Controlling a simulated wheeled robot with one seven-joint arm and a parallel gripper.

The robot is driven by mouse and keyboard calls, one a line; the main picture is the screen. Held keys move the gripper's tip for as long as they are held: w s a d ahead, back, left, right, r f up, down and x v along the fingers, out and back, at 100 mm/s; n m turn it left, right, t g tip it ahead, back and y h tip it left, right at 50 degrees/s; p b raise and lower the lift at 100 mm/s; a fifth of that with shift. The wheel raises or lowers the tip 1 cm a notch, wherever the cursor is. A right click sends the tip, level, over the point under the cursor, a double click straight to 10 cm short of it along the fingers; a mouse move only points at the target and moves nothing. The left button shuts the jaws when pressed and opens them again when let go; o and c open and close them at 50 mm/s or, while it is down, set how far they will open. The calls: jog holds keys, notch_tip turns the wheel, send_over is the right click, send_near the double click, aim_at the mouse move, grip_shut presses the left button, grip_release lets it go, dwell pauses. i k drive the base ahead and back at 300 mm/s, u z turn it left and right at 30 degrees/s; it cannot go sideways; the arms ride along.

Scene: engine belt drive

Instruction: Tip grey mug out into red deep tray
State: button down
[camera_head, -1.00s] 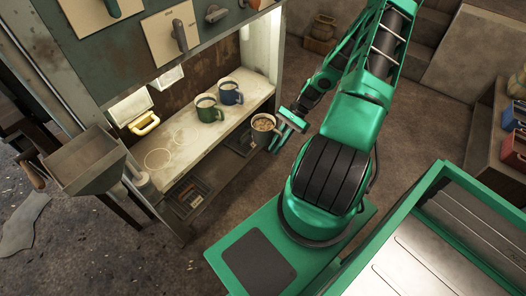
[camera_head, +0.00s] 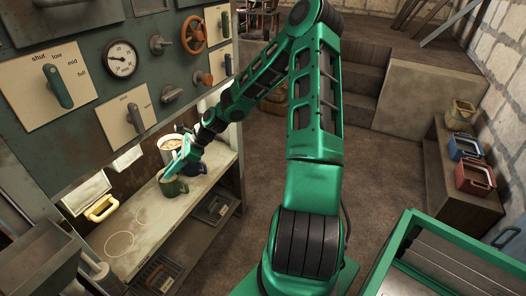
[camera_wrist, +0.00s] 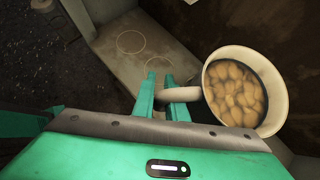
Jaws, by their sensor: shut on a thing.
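The grey mug (camera_head: 170,146), pale and full of brown lumps, is held up above the shelf in the head view and looks about upright. In the wrist view the mug (camera_wrist: 207,78) stands to the right of the fingers, its lumps inside. My gripper (camera_head: 182,158) is shut on the mug's handle; the fingers (camera_wrist: 165,93) show on either side of it in the wrist view. A red tray with a handle (camera_head: 474,178) stands at the far right on a brown step, away from my gripper. Its depth is hard to judge.
A green mug (camera_head: 172,186) and a partly hidden blue mug (camera_head: 200,168) stand on the shelf (camera_head: 140,235) below my gripper. The control panel (camera_head: 90,95) rises close to the left. Blue (camera_head: 465,149) and yellow (camera_head: 460,115) containers stand behind the red tray. Floor between is open.

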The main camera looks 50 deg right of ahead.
aim_at(473, 178)
jog(key=z, duration=0.95)
jog(key=i, duration=0.75)
jog(key=z, duration=2.55)
